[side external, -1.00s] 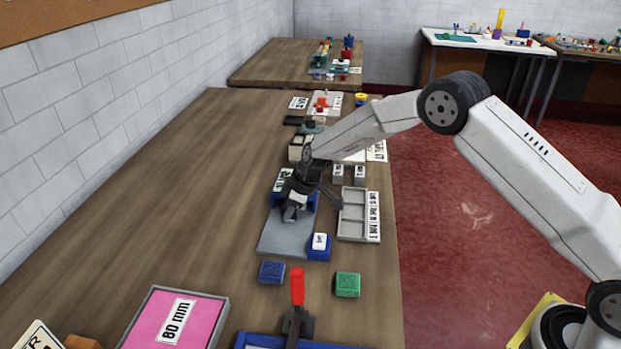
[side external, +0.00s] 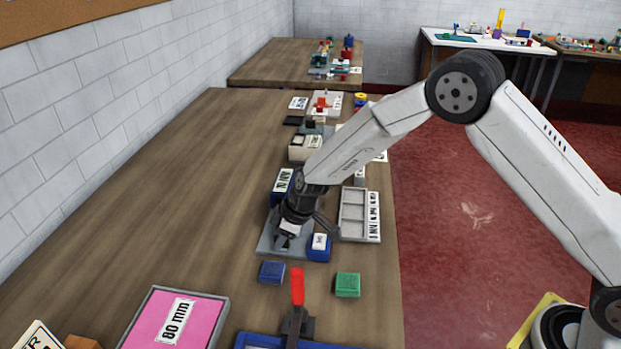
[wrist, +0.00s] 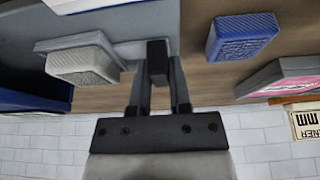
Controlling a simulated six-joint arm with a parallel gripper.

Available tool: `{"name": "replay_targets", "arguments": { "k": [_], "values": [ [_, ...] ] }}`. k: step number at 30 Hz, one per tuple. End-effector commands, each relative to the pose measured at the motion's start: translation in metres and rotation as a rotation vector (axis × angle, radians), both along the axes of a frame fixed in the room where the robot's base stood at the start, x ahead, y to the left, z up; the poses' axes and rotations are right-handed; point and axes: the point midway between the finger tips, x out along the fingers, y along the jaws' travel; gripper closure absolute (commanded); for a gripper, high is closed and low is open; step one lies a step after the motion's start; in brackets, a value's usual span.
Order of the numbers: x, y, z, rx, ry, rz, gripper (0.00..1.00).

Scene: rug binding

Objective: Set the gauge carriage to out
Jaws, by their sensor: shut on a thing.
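The gauge is a grey plate (side external: 270,240) on the bench with a dark blue block (side external: 284,183) at its far end, which bears a white label I cannot read. My gripper (side external: 288,232) is low over the plate. In the wrist view my gripper (wrist: 158,85) is shut on a dark upright post (wrist: 157,60), which I take for the gauge carriage's handle. The carriage body is mostly hidden by my gripper in the side view. A pale ribbed block (wrist: 85,62) sits left of the post in the wrist view, apart from the fingers.
A blue block with a white top (side external: 318,246) stands at the plate's right edge. Loose blue (side external: 271,272) and green (side external: 347,285) blocks lie nearer. A grey compartment tray (side external: 354,214) is to the right. A red-handled clamp (side external: 297,288) stands in front.

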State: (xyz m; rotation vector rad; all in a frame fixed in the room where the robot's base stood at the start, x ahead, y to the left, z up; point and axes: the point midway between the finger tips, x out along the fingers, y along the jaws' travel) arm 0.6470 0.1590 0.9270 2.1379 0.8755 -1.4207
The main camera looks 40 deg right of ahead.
Motion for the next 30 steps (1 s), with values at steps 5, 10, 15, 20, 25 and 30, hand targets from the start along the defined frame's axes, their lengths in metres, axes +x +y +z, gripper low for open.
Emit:
{"name": "replay_targets", "arguments": {
  "k": [5, 10, 15, 20, 25, 30],
  "values": [
    [-0.004, 0.006, 0.0, 0.005, 0.01, 0.009, 0.62],
    [-0.003, 0.005, 0.0, 0.004, 0.009, 0.007, 0.62],
    [-0.003, 0.004, 0.0, 0.003, 0.009, 0.007, 0.62],
    [-0.003, 0.003, 0.001, 0.003, 0.007, 0.005, 0.62],
    [-0.003, 0.001, 0.006, 0.003, 0.005, 0.005, 0.62],
    [-0.007, -0.002, 0.019, 0.003, 0.005, 0.005, 0.62]
  ]
}}
